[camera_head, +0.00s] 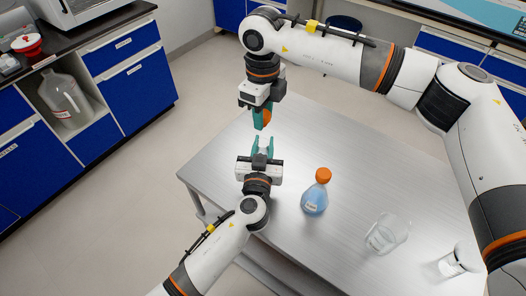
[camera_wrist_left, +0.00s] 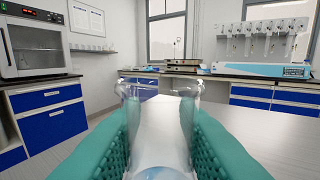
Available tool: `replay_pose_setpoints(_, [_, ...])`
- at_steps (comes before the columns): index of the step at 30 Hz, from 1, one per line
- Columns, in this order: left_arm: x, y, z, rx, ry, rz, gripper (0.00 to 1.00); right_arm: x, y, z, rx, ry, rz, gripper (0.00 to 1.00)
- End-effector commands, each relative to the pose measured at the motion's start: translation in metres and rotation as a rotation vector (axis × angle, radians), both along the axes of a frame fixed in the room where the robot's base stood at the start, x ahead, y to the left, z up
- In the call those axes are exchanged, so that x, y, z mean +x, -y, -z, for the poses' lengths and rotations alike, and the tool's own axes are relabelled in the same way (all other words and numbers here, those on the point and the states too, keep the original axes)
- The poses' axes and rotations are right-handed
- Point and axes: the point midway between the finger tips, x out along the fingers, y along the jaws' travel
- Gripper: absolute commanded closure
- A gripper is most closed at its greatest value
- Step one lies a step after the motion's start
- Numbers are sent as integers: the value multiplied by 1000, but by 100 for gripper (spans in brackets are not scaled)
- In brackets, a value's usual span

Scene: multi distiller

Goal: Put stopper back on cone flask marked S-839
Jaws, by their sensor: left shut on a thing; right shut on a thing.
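My left gripper (camera_head: 262,146) points away over the table, its teal fingers shut on a clear glass neck (camera_wrist_left: 160,125). The left wrist view shows this neck between the fingers, with a flared rim and a pale blue patch at the bottom edge. In the head view the held glass can hardly be made out, and no S-839 marking is readable. My right gripper (camera_head: 263,118) points down just beyond the left one, shut on an orange stopper (camera_head: 267,117) mostly hidden by its fingers. The stopper and glass appear apart. The right gripper is not in the left wrist view.
A blue-filled flask (camera_head: 314,200) with an orange stopper stands on the metal table (camera_head: 340,150), its label unreadable. A clear beaker (camera_head: 388,233) and another clear glass vessel (camera_head: 460,262) stand toward the right. The table's far middle is clear.

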Motion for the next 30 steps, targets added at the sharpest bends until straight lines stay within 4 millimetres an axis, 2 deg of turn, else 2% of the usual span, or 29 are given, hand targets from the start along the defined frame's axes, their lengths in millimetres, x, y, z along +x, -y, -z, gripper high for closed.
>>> replay_pose_setpoints(10, [0,0,0,0,0,0,100,-1,0,46,-1,-5,0,91])
replay_pose_setpoints(25, [0,0,0,0,0,0,100,-1,0,48,0,-4,0,91])
replay_pose_setpoints(30, [0,0,0,0,0,0,100,-1,0,54,0,-4,-1,91])
